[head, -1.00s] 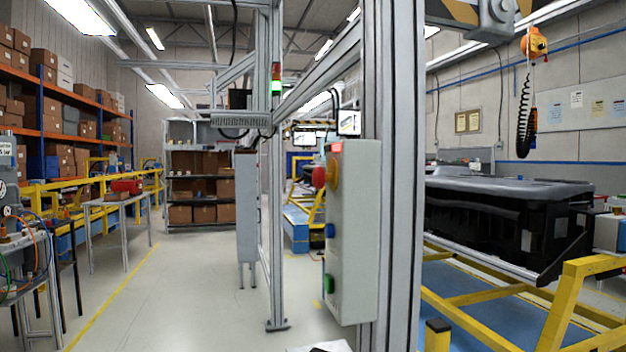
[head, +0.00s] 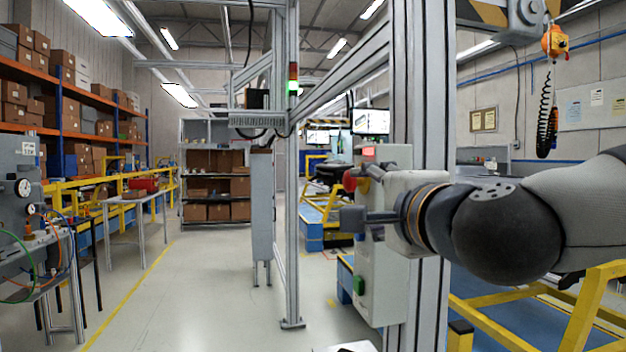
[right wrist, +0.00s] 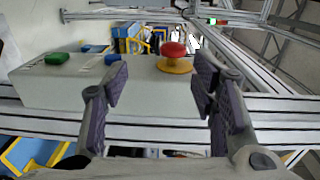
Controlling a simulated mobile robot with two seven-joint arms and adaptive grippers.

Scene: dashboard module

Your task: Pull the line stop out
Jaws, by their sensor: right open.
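The line stop is a red mushroom button with a yellow collar (right wrist: 174,52) on a grey control box (head: 370,300). In the head view the red button (head: 349,181) is partly hidden by my right gripper (head: 352,202), which is in front of the box. In the right wrist view the right gripper (right wrist: 160,76) is open and empty. The button stands just beyond the fingertips, between them in the picture and nearer the right finger. I cannot tell whether the fingers touch it. My left gripper is not in view.
The box also carries a blue button (right wrist: 112,59) and a green button (right wrist: 57,58). It is mounted beside an aluminium post (head: 434,120). A yellow frame (head: 585,305) stands at right. A gauge bench (head: 25,240) is at left; the floor between is clear.

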